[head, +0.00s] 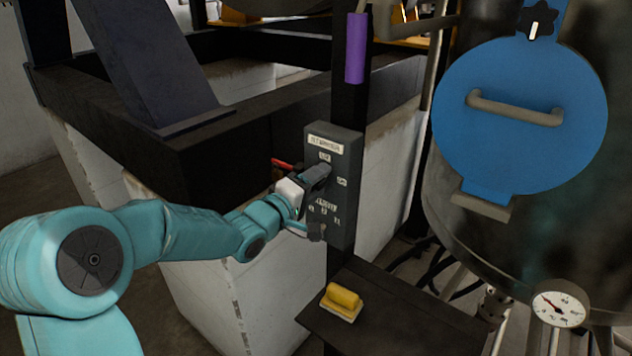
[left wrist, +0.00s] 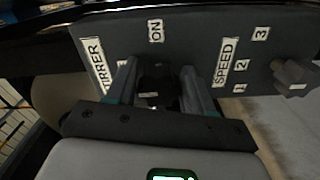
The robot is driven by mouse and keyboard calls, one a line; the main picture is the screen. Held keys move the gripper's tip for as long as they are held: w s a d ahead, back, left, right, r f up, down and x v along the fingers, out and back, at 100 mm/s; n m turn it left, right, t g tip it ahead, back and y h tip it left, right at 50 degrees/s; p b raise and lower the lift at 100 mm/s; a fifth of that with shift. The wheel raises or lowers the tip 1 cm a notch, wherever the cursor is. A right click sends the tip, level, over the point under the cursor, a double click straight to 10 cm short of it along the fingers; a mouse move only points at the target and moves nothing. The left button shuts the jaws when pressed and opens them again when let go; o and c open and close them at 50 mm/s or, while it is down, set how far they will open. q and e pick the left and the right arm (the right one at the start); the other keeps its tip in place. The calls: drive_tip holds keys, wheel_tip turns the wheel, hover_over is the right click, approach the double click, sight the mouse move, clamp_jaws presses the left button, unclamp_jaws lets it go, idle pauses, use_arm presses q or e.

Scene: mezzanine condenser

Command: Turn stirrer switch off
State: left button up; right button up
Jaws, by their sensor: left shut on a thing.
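The grey control box (head: 347,150) stands on a dark post and has a label that reads STIRRER. My left gripper (head: 318,176) is at the front of this box, below that label. In the left wrist view the two fingers of my left gripper (left wrist: 158,88) stand on both sides of a dark switch knob (left wrist: 155,80) and are shut on it. An ON label (left wrist: 155,31) is beside the knob. In the head view the gripper hides the knob. My right gripper is not in view.
A speed knob (left wrist: 296,76) with marks 1, 2 and 3 is on the same box. A small shelf (head: 400,318) below carries a yellow-handled block (head: 343,298). A large vessel with a blue round hatch (head: 520,130) stands to the right. A purple cylinder (head: 355,48) is above the box.

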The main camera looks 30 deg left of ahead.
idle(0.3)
use_arm(q)
drive_tip(key=o, duration=1)
drive_tip(key=shift+c, duration=0.2)
drive_tip(key=shift+s, duration=0.1)
drive_tip(key=shift+s+f, duration=0.1)
drive_tip(key=shift+s, duration=0.15)
drive_tip(key=s+a+b, duration=0.1)
drive_tip(key=s, duration=1.4)
drive_tip(key=shift+s+b, duration=0.3)
drive_tip(key=shift+b, duration=0.1)
drive_tip(key=shift+a, duration=0.15)
